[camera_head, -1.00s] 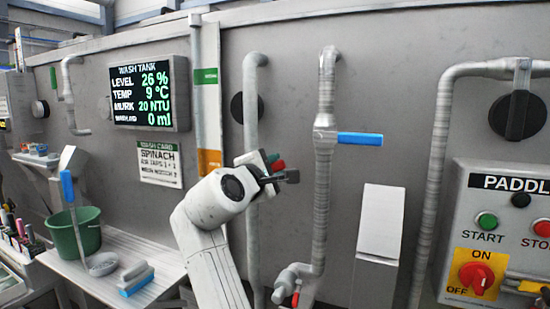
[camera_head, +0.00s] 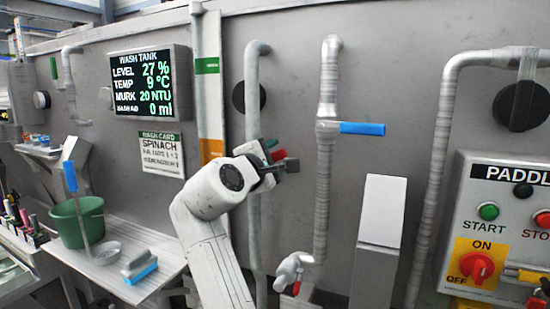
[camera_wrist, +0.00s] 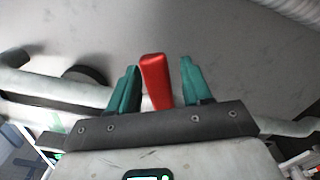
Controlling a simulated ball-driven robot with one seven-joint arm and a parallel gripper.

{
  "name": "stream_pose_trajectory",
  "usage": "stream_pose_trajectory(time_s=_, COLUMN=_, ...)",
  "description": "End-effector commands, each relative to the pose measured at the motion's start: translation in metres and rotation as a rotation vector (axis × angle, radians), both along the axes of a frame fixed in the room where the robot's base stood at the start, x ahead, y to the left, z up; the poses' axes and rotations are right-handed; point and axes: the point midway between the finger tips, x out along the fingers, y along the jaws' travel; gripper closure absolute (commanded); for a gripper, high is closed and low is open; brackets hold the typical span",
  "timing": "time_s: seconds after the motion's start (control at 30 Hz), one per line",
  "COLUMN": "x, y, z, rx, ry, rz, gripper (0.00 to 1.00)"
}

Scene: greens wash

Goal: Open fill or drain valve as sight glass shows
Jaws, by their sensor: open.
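A red lever (camera_wrist: 156,82) stands between the two green fingers of my gripper (camera_wrist: 163,84) in the wrist view, with a gap on the right side. In the head view my open gripper (camera_head: 268,158) is at the left vertical pipe (camera_head: 252,105), with the red lever (camera_head: 278,155) partly hidden by it. A blue lever (camera_head: 362,128) points right, level, from the middle pipe (camera_head: 326,185). A pale upright strip (camera_head: 209,110) with a green tag and an orange band is left of my gripper; its liquid line cannot be read. The wash tank display (camera_head: 150,82) reads level 27 %, murk 20 NTU.
A paddle control panel (camera_head: 500,230) with buttons and a red knob is at the right. A white sloped box (camera_head: 382,210) juts out beside the middle pipe. A shelf (camera_head: 110,275) at lower left carries a green bucket (camera_head: 75,225) and a blue-edged brush (camera_head: 140,270).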

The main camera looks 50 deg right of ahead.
Motion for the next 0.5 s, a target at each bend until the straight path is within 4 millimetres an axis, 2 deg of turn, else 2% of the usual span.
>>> stream_pose_trajectory(time_s=0.3, x=-0.018, y=0.055, z=-0.003, rx=-0.002, ry=-0.001, rz=0.005, gripper=0.51)
stream_pose_trajectory(time_s=0.5, x=-0.029, y=0.083, z=-0.002, rx=-0.001, ry=0.0, rz=0.004, gripper=0.51)
